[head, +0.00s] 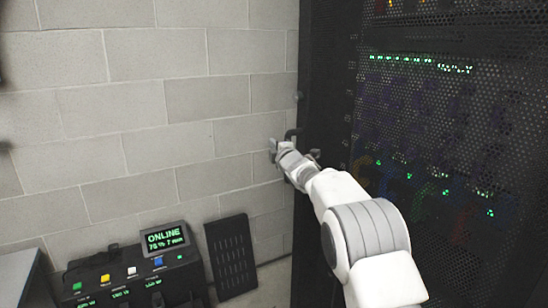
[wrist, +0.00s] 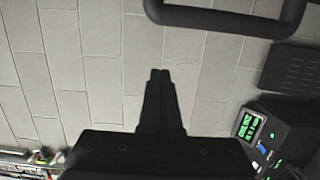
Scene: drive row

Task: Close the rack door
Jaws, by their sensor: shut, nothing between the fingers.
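The rack door (head: 440,130) is a dark perforated panel filling the right of the head view, with green, amber and coloured lights showing through its holes. I cannot tell whether it stands fully against its frame. A dark bar handle (head: 291,133) sticks out at the left edge of the rack. It also shows as a thick black bar across the top of the wrist view (wrist: 225,20). My gripper (head: 274,149) is beside the handle, its fingers together and empty. In the wrist view the shut fingertips (wrist: 160,74) point toward the handle, with a gap between them.
A black console (head: 135,275) with a green "ONLINE" screen (head: 165,238) and coloured buttons stands at the lower left. A black slotted panel (head: 231,256) leans against the block wall (head: 150,110). The space before the wall left of my gripper is clear.

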